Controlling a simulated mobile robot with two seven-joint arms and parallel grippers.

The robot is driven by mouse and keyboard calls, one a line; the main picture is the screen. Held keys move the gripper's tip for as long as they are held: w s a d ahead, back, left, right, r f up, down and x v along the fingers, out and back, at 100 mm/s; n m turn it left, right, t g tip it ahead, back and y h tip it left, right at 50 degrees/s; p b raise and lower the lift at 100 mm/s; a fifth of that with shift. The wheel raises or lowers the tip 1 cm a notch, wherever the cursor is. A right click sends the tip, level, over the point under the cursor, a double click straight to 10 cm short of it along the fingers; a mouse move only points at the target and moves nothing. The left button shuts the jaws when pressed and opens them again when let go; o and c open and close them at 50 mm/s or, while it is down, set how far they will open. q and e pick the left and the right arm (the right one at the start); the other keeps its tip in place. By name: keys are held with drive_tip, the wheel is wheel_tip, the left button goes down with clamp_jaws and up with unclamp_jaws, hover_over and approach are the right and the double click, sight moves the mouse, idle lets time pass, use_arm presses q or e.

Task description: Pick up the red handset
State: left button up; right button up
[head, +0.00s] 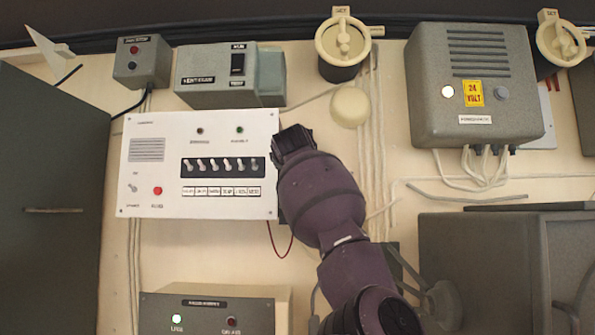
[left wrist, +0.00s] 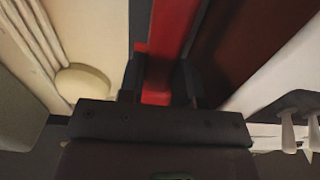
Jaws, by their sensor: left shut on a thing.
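The red handset (left wrist: 172,32) shows in the left wrist view as a long red bar between the two dark fingers of my left gripper (left wrist: 160,82). The gripper is shut on it. In the head view my left gripper (head: 293,142) is at the right edge of the white switch panel (head: 150,200). The handset itself is hidden there behind my gripper and arm. A thin dark red cord (head: 272,240) hangs in a loop below the gripper. Whether the handset touches its mount cannot be seen. My right gripper is not in view.
A grey box marked 24 volt (head: 472,85) is at the upper right. A cream dome (head: 350,106) sits just right of the gripper. A grey unit (head: 222,78) is above the panel.

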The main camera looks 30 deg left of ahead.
use_arm(q)
wheel_tip(320, 180, up, 5)
drive_tip(key=b+v, duration=0.4)
drive_tip(key=v, duration=1.5)
drive_tip(key=shift+s+r+b, duration=0.35)
drive_tip(key=shift+d, duration=0.1)
